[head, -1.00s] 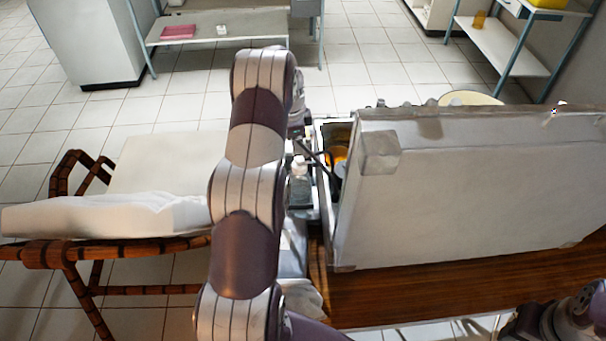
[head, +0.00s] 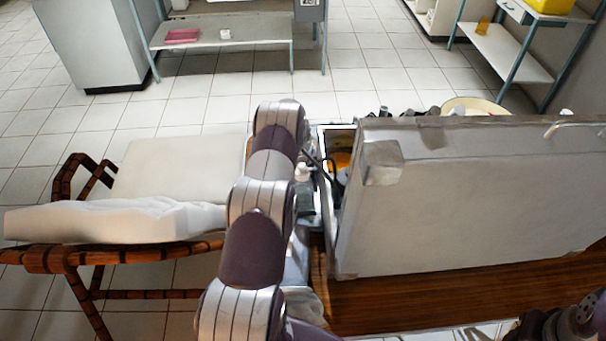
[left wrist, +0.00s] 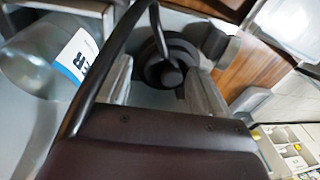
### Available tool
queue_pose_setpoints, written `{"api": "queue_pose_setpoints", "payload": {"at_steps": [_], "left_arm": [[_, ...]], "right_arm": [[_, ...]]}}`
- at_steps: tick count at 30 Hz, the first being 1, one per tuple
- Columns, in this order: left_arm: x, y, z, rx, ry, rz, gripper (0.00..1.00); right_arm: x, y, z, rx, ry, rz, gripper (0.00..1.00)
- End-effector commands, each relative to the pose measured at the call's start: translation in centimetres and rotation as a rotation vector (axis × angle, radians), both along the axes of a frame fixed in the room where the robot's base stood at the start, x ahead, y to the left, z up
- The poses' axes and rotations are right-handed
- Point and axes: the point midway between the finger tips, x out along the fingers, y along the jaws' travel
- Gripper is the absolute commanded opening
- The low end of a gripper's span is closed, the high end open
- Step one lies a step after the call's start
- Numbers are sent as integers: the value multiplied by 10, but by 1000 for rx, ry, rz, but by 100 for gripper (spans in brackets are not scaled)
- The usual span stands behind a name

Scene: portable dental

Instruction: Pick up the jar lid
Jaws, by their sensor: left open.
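A dark round lid-like piece with a raised knob (left wrist: 168,68) shows in the left wrist view; I take it for the jar lid. My left gripper (left wrist: 160,78) is open, with one pale finger on each side of this piece. I cannot tell whether the fingers touch it. A clear jar or bottle with a white and blue label (left wrist: 40,58) lies to the left of the fingers. In the head view my left arm hides its gripper and most of the spot beside the case.
A large grey case panel (head: 470,195) stands upright on the wooden table (head: 430,300), right of my left arm. A chair with a pale cushion (head: 170,170) is on the left. A dark cable or hose (left wrist: 105,75) crosses the left wrist view. Tiled floor lies open behind.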

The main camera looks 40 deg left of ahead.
Motion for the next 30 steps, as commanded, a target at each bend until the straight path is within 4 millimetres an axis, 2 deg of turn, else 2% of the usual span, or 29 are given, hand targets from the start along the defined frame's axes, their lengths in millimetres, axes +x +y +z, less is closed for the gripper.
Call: {"api": "queue_pose_setpoints", "payload": {"at_steps": [3,7,16,20,26,30], "left_arm": [[0,0,0,0,0,0,67],[0,0,0,0,0,0,25],[0,0,2,0,0,0,24],[1,0,13,1,-2,0,24],[1,1,56,3,-4,0,24],[1,1,96,3,-4,-1,24]], "right_arm": [[0,0,0,0,0,0,43],[0,0,0,0,0,0,43],[0,0,-1,0,0,0,43],[0,0,-3,0,0,0,43],[0,0,-11,0,0,0,43],[0,0,-18,0,0,0,43]]}}
